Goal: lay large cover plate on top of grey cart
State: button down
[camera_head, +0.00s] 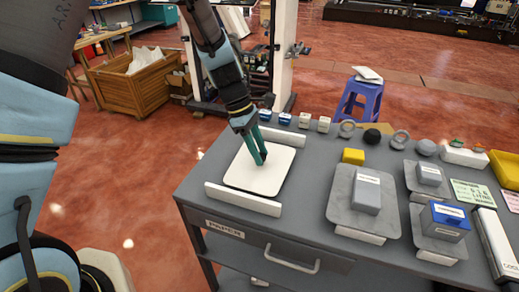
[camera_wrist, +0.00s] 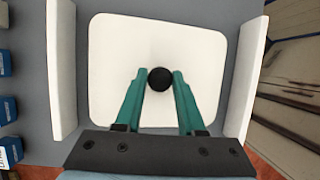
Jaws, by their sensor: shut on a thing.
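The large cover plate (camera_head: 245,180) is a flat cream-white plate with rounded corners and a round black knob (camera_wrist: 160,79) at its middle. My gripper (camera_head: 262,162) is shut on the knob from above. The plate, which also fills the middle of the wrist view (camera_wrist: 130,40), lies flat over the left end of the top of the grey cart (camera_head: 305,205), between two white rails. Whether it touches the top or hangs just above it, I cannot tell. The knob is hidden by my fingers in the head view.
The front white rail (camera_head: 243,199) and the back white rail (camera_head: 276,138) flank the plate. To the right stand grey trays with boxes (camera_head: 367,192), a yellow block (camera_head: 353,156) and several rings and balls. A purple stool (camera_head: 360,98) is behind the cart.

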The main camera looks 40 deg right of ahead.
jog(key=shift+f, duration=0.15)
jog(key=c, duration=0.5)
grip_release()
jog(key=shift+f, duration=0.1)
jog(key=b+v, duration=0.2)
jog(key=v, duration=1)
